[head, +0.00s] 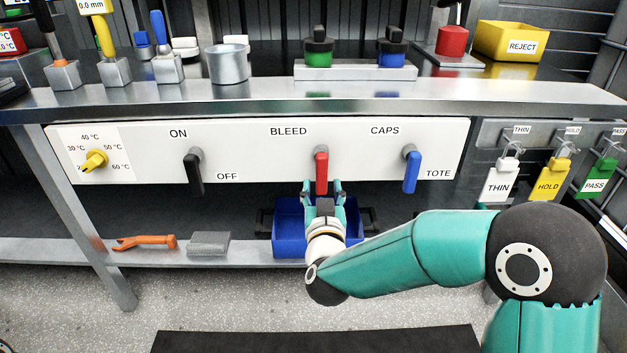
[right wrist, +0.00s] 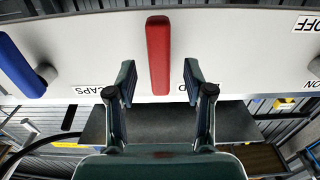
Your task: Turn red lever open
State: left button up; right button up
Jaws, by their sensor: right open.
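The red lever (head: 321,172) hangs straight down from its pivot on the white panel (head: 240,143), beside the BLEED label. My right gripper (head: 322,188) is at the lever's lower end, with a finger on either side in the head view. In the right wrist view the red lever (right wrist: 158,55) stands between the two open fingertips (right wrist: 157,82), with a gap on each side. I see no contact. My left gripper is not in view.
A black lever (head: 193,174) hangs to the left and a blue lever (head: 411,172) to the right on the same panel. A blue bin (head: 288,235) sits below. An orange wrench (head: 145,242) and a grey block (head: 208,243) lie on the lower shelf.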

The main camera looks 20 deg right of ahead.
aim_at(321, 180)
jog(key=x, duration=0.5)
grip_shut()
